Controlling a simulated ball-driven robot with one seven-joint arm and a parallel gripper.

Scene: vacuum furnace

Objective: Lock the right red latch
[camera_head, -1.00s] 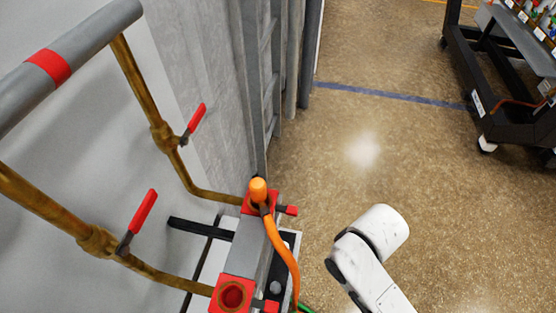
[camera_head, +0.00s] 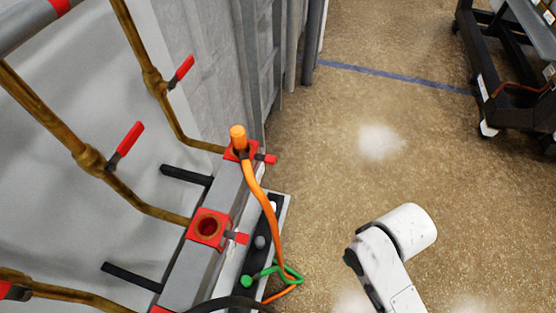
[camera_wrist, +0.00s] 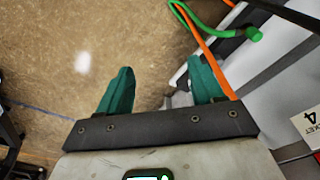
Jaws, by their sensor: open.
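Red blocks sit along a grey bar (camera_head: 224,188) in the head view. The far block holds an upright orange plug with an orange hose (camera_head: 264,205), and a small red latch (camera_head: 266,158) sticks out from its right side. The nearer block (camera_head: 208,227) has an open, empty round socket, with another red latch (camera_head: 237,238) on its right side. The edge of a third block shows at the bottom. My gripper (camera_wrist: 163,84) shows in the wrist view with its green fingers apart and nothing between them. The fingers are over the floor and the orange hose; no latch is visible there.
Red-handled valves (camera_head: 125,145) sit on brass pipes at the left wall. A green hose (camera_head: 290,270) and a black hose (camera_head: 220,303) lie near the base. A dark cart (camera_head: 500,85) stands at the upper right. Open floor (camera_head: 400,175) lies right of the bar.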

